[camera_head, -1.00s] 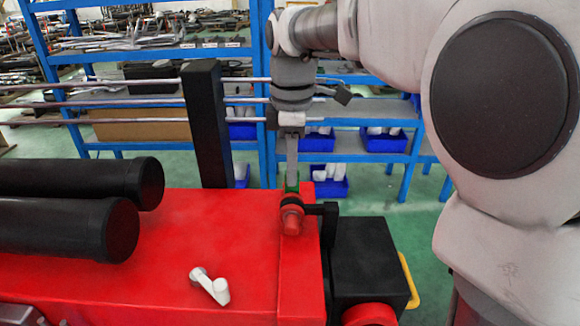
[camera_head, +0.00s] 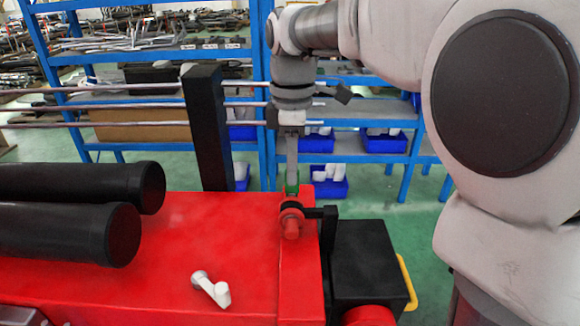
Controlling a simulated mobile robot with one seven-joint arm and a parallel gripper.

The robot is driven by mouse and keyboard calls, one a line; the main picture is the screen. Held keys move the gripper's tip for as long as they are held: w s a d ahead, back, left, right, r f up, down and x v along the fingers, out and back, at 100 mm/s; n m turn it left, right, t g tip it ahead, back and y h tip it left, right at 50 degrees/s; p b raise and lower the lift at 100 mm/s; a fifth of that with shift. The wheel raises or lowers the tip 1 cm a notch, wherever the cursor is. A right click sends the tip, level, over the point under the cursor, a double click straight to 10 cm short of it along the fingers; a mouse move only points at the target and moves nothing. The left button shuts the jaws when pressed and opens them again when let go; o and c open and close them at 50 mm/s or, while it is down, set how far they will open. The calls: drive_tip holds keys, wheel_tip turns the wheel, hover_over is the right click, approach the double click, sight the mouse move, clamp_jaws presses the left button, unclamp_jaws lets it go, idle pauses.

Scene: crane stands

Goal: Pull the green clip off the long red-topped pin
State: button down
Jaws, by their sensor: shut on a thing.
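The red-topped pin (camera_head: 291,226) stands at the right side of the red machine body, with a dark ring around it and a black bracket beside it. The green clip (camera_head: 292,182) shows as a small green patch just behind the pin, at my fingertips. My gripper (camera_head: 292,178) points down from above and is shut on the green clip. Its fingers and the pin hide most of the clip. I cannot tell whether the clip still touches the pin.
A white crank handle (camera_head: 211,289) lies on the red top (camera_head: 170,270). Two black cylinders (camera_head: 70,230) lie at the left. A black upright post (camera_head: 207,130) stands left of my gripper. A black box (camera_head: 368,265) is at the right. Blue shelves (camera_head: 402,160) stand behind.

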drive_tip(key=shift+r+p, duration=1.9)
drive_tip(key=shift+r, duration=0.4)
